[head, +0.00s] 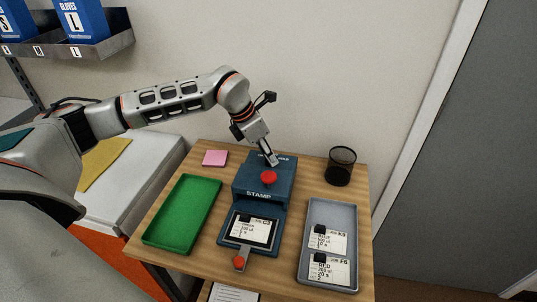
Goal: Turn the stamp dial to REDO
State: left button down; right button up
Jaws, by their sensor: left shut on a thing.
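The blue stamp machine (282,189) stands on the wooden table. It has a red button (269,178) on top and the word STAMP on its front. My left gripper (273,161) reaches down from the upper left to the back of the machine's top, behind the red button. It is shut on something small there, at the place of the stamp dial. The fingers cover the dial, and its setting cannot be read. A white printed card (247,229) lies in the machine's front holder, with an orange-tipped tab (239,262) in front. My right gripper is out of view.
An empty green tray (154,240) lies left of the machine. A grey tray (313,211) with two labelled cards lies to the right. A black mesh cup (340,168) stands at the back right, and a pink note pad (215,158) lies at the back left.

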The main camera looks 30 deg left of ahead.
pick_arm(q)
jog(key=c, duration=2.1)
grip_release()
jog(key=shift+c, duration=0.2)
jog(key=v, duration=1.2)
jog(key=shift+f, duration=0.1)
